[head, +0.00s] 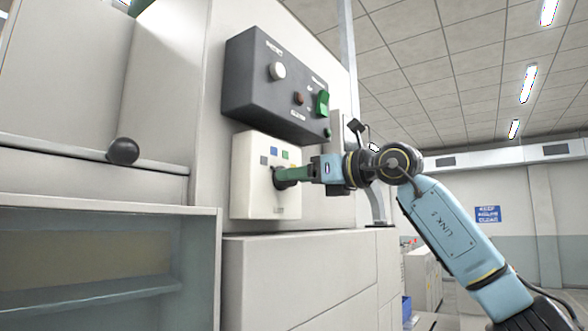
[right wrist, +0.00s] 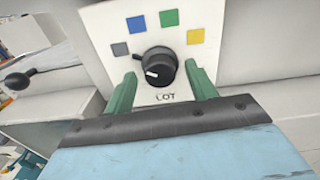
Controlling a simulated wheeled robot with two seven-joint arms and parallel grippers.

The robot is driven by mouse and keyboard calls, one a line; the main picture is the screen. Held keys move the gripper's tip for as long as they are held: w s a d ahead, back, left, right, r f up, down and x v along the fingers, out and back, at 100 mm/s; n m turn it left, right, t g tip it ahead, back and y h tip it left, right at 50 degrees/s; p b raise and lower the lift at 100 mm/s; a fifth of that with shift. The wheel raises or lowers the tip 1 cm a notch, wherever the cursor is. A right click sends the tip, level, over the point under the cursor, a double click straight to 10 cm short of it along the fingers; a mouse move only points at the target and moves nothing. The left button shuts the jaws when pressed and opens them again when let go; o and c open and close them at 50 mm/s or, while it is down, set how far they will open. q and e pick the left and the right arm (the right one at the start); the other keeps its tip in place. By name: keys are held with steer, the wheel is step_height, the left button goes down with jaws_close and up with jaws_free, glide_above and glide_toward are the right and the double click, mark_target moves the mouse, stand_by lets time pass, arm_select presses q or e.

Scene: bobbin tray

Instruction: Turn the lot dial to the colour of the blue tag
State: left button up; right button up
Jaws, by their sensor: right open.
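The lot dial (right wrist: 157,64) is a black knob on a white panel (head: 250,172) marked LOT. Its white mark points left and slightly down, below the grey square (right wrist: 120,49). Blue (right wrist: 136,25), green (right wrist: 169,18) and yellow (right wrist: 195,37) squares follow around the dial. My right gripper (right wrist: 163,74) is open, its green fingers standing on both sides of the knob, with a gap showing on each side. In the head view the right gripper (head: 284,176) reaches the panel from the right and hides most of the dial. I see no separate blue tag. My left gripper is out of view.
A dark control box (head: 265,85) with a white button, a red button and a green switch juts out just above the panel.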

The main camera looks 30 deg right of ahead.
steer(key=shift+x, duration=0.85)
steer(key=shift+c, duration=0.4)
steer(key=c, duration=0.9)
